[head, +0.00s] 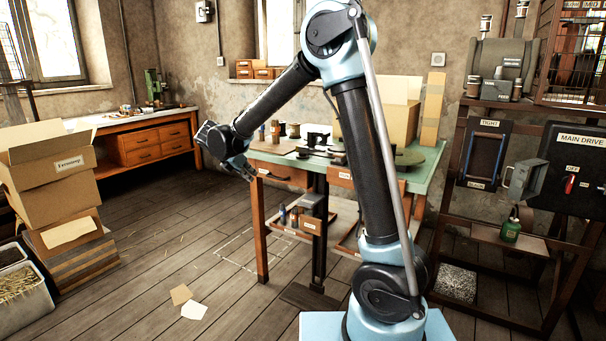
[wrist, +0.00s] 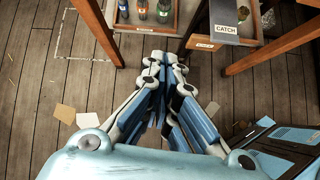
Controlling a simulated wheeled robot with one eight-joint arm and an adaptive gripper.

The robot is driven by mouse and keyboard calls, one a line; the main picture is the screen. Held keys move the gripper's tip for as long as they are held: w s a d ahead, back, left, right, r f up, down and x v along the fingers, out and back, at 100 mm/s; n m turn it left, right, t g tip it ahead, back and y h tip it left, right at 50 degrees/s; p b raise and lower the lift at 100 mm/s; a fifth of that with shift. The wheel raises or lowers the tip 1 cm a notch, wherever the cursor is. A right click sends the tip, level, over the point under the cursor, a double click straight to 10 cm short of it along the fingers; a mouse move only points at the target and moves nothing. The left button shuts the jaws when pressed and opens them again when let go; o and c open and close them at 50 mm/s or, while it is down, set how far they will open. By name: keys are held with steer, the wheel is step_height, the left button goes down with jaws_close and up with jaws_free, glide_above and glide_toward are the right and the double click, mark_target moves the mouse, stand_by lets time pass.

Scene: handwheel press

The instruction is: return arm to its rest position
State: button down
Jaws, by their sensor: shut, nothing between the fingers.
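My gripper (head: 246,170) hangs at the end of my raised, bent arm, left of the arm's base in the head view. It is in front of the left end of the green-topped workbench (head: 428,158), above the plank floor. In the wrist view my gripper (wrist: 165,62) shows blue and white fingers drawn together, with nothing held between them. The fingers point toward the bench's lower shelf. My arm hides part of the bench top and what stands on it.
Stacked cardboard boxes (head: 55,172) stand at the left. A rack with a MAIN DRIVE panel (head: 575,175) stands at the right. Bottles (wrist: 141,10) and a CATCH-labelled box (wrist: 225,28) are near the fingers. Papers (head: 194,309) lie on open floor.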

steer(key=s+d+r+m+g, duration=0.1)
steer(key=s+d+m, duration=0.3)
steer(key=d, duration=0.5)
steer(key=s+d+r+m+g+y, duration=0.1)
steer(key=s+d+m, duration=0.3)
steer(key=d, duration=0.6)
steer(key=s+d+r+m+g, duration=0.15)
steer(key=s+d+m, duration=0.25)
steer(key=d, duration=0.5)
steer(key=s+d+f+m+y, duration=0.1)
steer(key=s+d+f+m, duration=0.2)
steer(key=s, duration=0.4)
steer(key=s+d+f+m+g+y, duration=0.1)
steer(key=s+d+f+m, duration=0.3)
steer(key=s+m, duration=0.3)
steer(key=s+d+f+m+y, duration=0.1)
steer(key=s+d+f+m, duration=0.3)
steer(key=s, duration=0.4)
steer(key=shift+s+f+m+y, duration=0.3)
steer(key=shift+s+f+m, duration=0.1)
steer(key=shift+f+m, duration=0.35)
steer(key=shift+r, duration=0.1)
